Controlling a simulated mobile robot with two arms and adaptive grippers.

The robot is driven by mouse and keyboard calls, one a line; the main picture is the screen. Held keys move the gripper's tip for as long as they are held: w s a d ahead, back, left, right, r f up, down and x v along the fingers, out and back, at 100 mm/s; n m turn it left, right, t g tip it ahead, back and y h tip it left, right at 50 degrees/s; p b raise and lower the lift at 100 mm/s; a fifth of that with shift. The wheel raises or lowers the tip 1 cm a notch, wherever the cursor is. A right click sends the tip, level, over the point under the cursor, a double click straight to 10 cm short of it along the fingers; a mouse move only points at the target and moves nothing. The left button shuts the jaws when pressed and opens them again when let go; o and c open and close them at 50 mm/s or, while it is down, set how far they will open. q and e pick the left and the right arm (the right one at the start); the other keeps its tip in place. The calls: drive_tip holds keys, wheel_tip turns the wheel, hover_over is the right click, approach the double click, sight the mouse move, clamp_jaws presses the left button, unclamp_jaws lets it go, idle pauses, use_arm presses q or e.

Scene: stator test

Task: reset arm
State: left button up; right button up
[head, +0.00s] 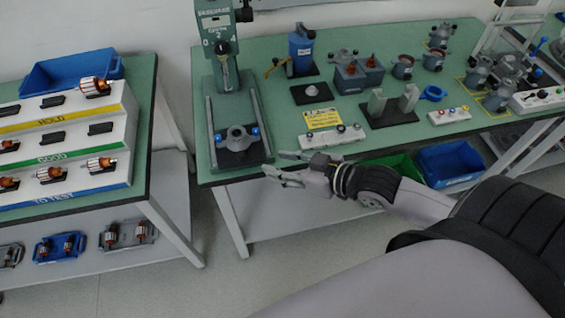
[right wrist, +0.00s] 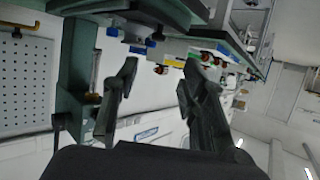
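My right gripper (head: 282,166) reaches in from the right in the head view, at the front edge of the green workbench (head: 285,110). Its two fingers are spread apart with nothing between them. It is just right of the test press (head: 228,100) and apart from it. In the right wrist view the same gripper (right wrist: 158,80) shows both dark fingers apart and empty, with the room behind them tilted. My left gripper is in neither view.
The workbench holds a yellow sign (head: 320,118), a button strip (head: 332,137), a blue device (head: 301,50) and several grey housings. A blue bin (head: 450,162) is below. A stepped rack (head: 65,150) with rotors stands left. Floor between the benches is clear.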

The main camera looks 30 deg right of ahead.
idle(0.4)
drive_tip(key=s+f+m+g+h, duration=0.25)
drive_tip(key=s+f+g, duration=0.2)
drive_tip(key=s, duration=0.35)
drive_tip(key=s+f+m+g+h, duration=0.2)
drive_tip(key=s+f+g+h, duration=0.2)
drive_tip(key=s+f, duration=0.25)
wheel_tip(320, 180, down, 25)
drive_tip(key=s+g, duration=0.1)
drive_tip(key=s, duration=0.1)
drive_tip(key=s+d+f+n+g, duration=0.1)
drive_tip(key=s+d+f, duration=0.1)
drive_tip(key=s+f, duration=1.4)
drive_tip(key=shift+s+d+f, duration=0.2)
drive_tip(key=shift+s+d, duration=0.05)
drive_tip(key=shift+s, duration=0.25)
